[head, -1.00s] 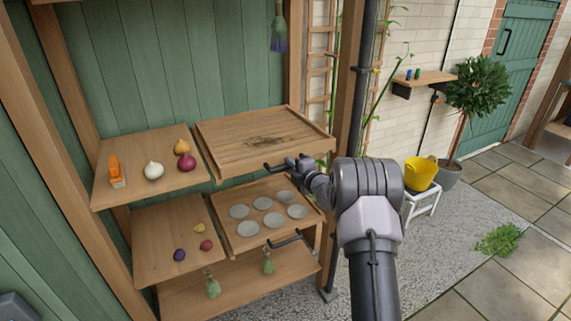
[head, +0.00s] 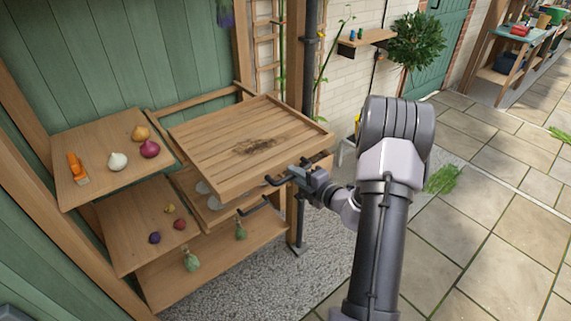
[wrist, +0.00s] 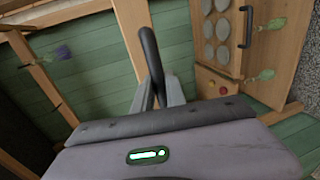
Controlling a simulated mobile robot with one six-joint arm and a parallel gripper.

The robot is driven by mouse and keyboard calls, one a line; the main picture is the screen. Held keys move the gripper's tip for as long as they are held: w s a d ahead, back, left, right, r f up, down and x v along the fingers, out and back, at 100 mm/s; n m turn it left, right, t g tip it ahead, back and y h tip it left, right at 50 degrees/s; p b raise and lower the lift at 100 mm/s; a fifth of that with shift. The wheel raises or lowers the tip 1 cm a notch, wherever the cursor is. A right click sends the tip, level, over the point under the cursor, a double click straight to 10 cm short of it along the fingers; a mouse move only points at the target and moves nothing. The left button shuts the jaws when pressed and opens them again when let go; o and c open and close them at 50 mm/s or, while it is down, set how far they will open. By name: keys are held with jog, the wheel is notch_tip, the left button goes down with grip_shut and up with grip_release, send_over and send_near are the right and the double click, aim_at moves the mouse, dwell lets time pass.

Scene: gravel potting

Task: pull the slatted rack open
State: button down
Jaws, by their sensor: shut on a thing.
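The slatted rack (head: 240,142) is a wooden tray with a dark stain on its slats. It sticks out from the upper right of the shelving, well forward of its frame. Its dark bar handle (head: 276,180) is on the front edge. My gripper (head: 297,174) is shut on this handle at the rack's front. In the wrist view the handle (wrist: 149,50) rises from between the fingers, and the fingers (wrist: 160,95) hide part of it.
Below, a second tray with round grey discs (head: 214,201) is partly covered by the rack; its own handle (head: 253,207) shows. Left shelves hold an orange object (head: 77,169), a white bulb (head: 117,161) and a red onion (head: 149,149). Open gravel (head: 325,255) lies in front.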

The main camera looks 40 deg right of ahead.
jog(key=shift+s, duration=0.45)
jog(key=c, duration=1.4)
grip_release()
jog(key=shift+d, duration=0.1)
jog(key=shift+o, duration=0.2)
jog(key=p+v, duration=0.3)
jog(key=v, duration=1.4)
jog(key=shift+s, duration=0.2)
